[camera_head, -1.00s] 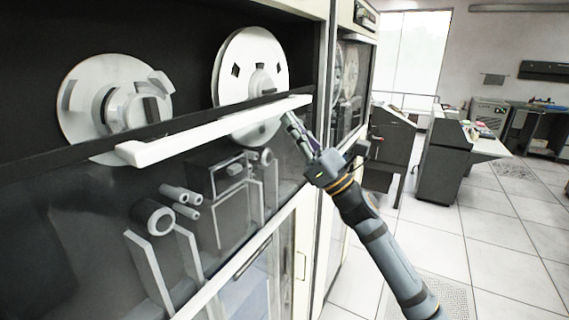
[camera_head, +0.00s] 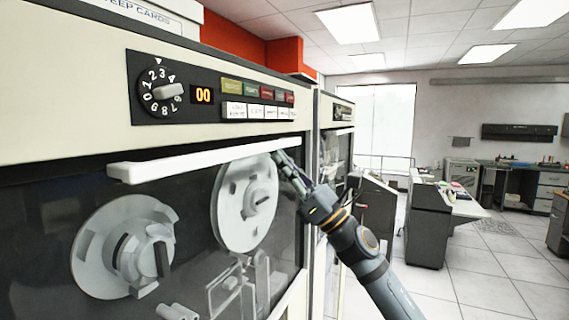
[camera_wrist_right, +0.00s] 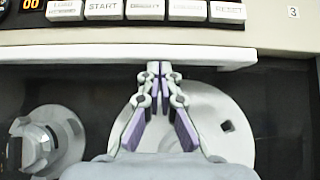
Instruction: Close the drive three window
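The drive three window (camera_head: 60,240) is a dark clear pane with a long white handle bar (camera_head: 200,158) along its top edge. The bar is just below the cream control panel, above both reels. In the right wrist view, the bar (camera_wrist_right: 60,54) runs across under the panel buttons, and a "3" label shows at top right. My right gripper (camera_head: 281,158) is at the right end of the bar. Its fingertips (camera_wrist_right: 160,68) are together at the bar's lower edge, with nothing visible between them. Contact looks likely but is not certain. My left gripper is out of view.
Two white tape reels (camera_head: 245,203) sit behind the pane. The panel has a numbered dial (camera_head: 160,92) and coloured buttons (camera_head: 257,100). Another drive cabinet (camera_head: 335,130) stands to the right. Grey consoles (camera_head: 428,225) stand farther off on open tiled floor.

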